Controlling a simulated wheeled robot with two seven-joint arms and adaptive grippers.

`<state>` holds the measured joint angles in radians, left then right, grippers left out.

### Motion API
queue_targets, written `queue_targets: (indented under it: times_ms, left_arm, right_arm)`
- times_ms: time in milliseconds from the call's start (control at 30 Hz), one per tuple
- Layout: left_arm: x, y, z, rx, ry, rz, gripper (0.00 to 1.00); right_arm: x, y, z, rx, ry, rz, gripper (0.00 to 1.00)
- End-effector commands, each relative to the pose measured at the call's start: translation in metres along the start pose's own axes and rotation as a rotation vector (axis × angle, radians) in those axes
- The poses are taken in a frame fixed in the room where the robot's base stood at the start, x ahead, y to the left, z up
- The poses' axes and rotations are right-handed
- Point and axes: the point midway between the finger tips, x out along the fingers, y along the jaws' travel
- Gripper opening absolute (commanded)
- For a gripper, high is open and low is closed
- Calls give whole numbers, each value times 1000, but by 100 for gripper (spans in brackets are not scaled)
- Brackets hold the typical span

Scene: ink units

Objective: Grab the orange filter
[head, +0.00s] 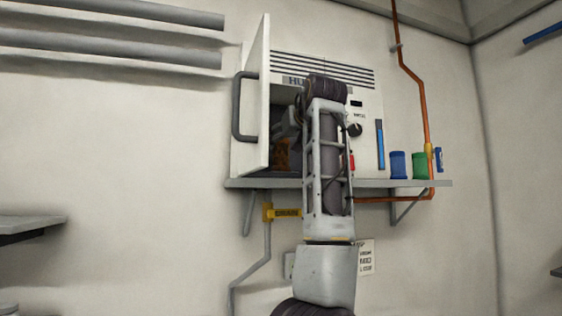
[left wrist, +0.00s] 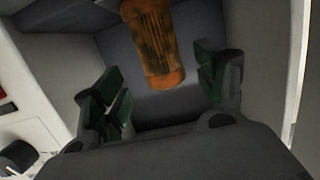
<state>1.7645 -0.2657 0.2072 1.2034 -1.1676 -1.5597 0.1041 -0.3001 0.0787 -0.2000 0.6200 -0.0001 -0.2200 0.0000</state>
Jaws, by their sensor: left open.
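The orange filter (left wrist: 155,45) is a ribbed cylinder inside the dark compartment of the white unit (head: 375,110). In the left wrist view it stands ahead of my left gripper (left wrist: 165,90), between the lines of its two open fingers, with its upper end cut off by the picture edge. The fingers do not touch it. In the head view only a small part of the filter (head: 282,153) shows behind my arm, and my left gripper (head: 288,122) reaches into the open compartment, mostly hidden. My right gripper is not in view.
The unit's door (head: 257,100) stands open on the left, with a dark handle (head: 238,105). The unit rests on a wall shelf (head: 410,183). A blue can (head: 398,165) and a green can (head: 420,166) stand right of it. The compartment walls are close around my gripper.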

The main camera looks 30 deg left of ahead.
Motion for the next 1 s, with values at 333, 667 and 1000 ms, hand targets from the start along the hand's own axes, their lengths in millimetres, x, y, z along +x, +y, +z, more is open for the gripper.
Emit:
queue_targets:
  times_ms: [333, 667, 1000]
  left_arm:
    - [2, 0, 0, 0, -1, 0, 72]
    - [27, -3, -3, 0, -2, -1, 72]
    - [52, -2, -2, 0, -1, 0, 72]
  right_arm:
    - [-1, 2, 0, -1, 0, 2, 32]
    - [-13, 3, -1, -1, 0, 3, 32]
    - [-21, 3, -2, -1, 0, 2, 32]
